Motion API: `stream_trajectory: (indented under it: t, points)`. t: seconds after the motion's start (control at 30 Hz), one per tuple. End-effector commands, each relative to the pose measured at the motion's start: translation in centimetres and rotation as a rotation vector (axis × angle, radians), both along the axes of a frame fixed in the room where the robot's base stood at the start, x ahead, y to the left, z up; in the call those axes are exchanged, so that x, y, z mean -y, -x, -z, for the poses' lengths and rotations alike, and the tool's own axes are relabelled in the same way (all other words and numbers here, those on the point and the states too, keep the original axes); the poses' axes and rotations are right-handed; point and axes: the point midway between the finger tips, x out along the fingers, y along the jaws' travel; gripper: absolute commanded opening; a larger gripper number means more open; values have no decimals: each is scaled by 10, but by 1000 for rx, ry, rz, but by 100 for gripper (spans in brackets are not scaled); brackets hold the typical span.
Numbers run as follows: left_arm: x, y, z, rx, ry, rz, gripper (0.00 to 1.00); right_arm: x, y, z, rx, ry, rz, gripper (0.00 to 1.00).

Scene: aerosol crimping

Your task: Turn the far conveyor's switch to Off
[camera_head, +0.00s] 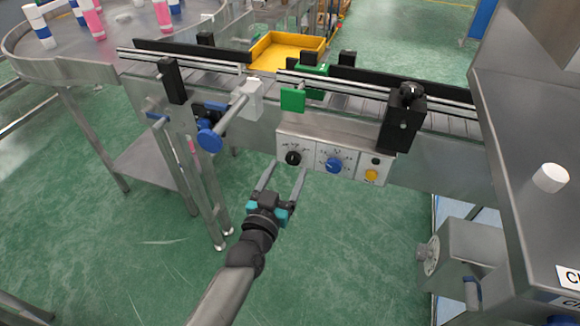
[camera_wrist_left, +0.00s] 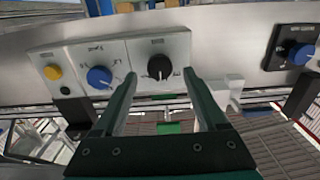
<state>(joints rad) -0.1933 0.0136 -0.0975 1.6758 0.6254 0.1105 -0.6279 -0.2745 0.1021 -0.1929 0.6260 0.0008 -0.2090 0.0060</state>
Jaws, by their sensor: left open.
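A pale control panel (camera_head: 315,150) is fixed to the near side of the conveyor (camera_head: 245,105). It carries a black knob (camera_head: 293,158) at left, a blue knob (camera_head: 333,165) in the middle and a yellow button (camera_head: 371,175) at right. My left gripper (camera_head: 285,169) is open, its two fingers pointing at the black knob. In the left wrist view, the black knob (camera_wrist_left: 159,67) shows between the open fingers (camera_wrist_left: 159,76), with the blue knob (camera_wrist_left: 99,77) to the left. Contact with the knob cannot be told. The small dial markings are unreadable. My right gripper is not in view.
A blue round knob (camera_head: 209,137) sticks out left of the panel. A yellow tray (camera_head: 287,52) lies behind the conveyor. A round table (camera_head: 75,65) with cans stands at the far left. A metal machine (camera_head: 530,130) fills the right. Green floor in front is open.

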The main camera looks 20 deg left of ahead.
Motion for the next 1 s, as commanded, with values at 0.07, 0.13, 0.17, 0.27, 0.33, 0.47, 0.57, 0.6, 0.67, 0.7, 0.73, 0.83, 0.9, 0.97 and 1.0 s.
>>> stream_trajectory:
  t: [0.07,0.13,0.17,0.27,0.33,0.47,0.57,0.6,0.67,0.7,0.73,0.83,0.9,0.97,1.0]
  points:
    - [0,-11,1,1,0,0,74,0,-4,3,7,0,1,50]
    - [1,-17,1,0,0,0,74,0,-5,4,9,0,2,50]
    - [1,-20,1,0,0,0,74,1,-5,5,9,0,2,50]
    - [1,-25,0,0,0,0,74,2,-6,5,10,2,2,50]
    - [1,-27,0,-1,0,0,74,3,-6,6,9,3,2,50]
    - [1,-28,0,-1,0,0,74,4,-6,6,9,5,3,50]
    - [1,-28,0,-1,0,0,74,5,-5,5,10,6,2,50]
    - [1,-28,0,-1,0,0,74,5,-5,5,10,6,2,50]
    - [1,-28,0,-1,0,0,68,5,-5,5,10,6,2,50]
    - [1,-28,0,-1,0,0,64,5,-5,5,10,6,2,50]
    - [1,-28,0,-1,0,0,60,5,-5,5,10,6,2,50]
    - [1,-28,0,-1,0,0,49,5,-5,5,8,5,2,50]
    - [1,-28,0,-1,0,0,41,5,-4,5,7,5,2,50]
    - [1,-28,0,-1,0,0,35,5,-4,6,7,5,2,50]
    - [1,-28,0,-1,0,0,30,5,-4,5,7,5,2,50]
